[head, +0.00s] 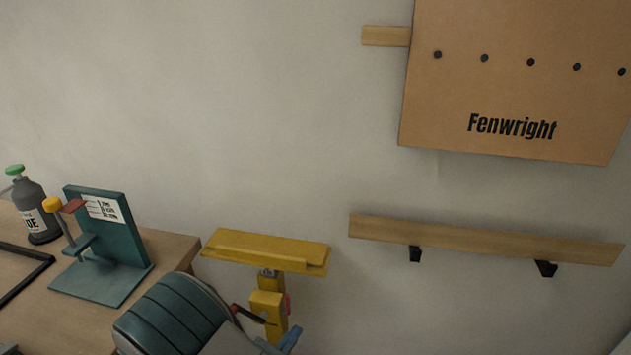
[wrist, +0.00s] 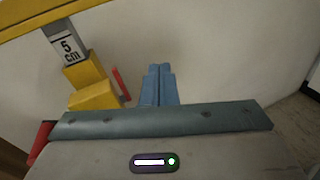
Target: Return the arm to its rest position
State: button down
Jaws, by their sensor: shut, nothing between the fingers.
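My gripper shows in the wrist view (wrist: 158,80) with its two blue fingers together and nothing between them. In the head view its blue end (head: 290,340) is at the bottom middle, beside my teal ribbed arm and just in front of the lower part of a yellow stand (head: 268,302). The arm hangs to the right of the table, and its lower part is cut off by the picture's edge.
The yellow stand carries a wide yellow top (head: 265,250); its post reads "5 cm" in the wrist view (wrist: 67,46). A wooden table (head: 170,250) at left holds a teal fixture (head: 105,245) and a grey bottle (head: 35,208). A wooden rail (head: 480,240) and Fenwright board (head: 515,85) are on the wall.

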jog(key=s+d+r+m+g+h+p, duration=0.1)
jog(key=s+d+r+m+g, duration=0.1)
jog(key=d+r+m+g, duration=0.6)
jog(key=s+d+r+m+g+h+p, duration=0.1)
jog(key=s+d+r+m+g, duration=0.2)
jog(key=d+r+m+g, duration=0.5)
jog(key=s+d+r+m+t+y+p, duration=0.3)
jog(key=s+d+r+m+t+y, duration=0.1)
jog(key=s+r+m+y, duration=0.4)
notch_tip(320, 180, up, 3)
jog(key=m+y, duration=0.2)
jog(key=m, duration=0.2)
jog(key=shift+d+f+m, duration=0.15)
jog(key=shift+d+m, duration=0.15)
jog(key=shift+m, duration=0.1)
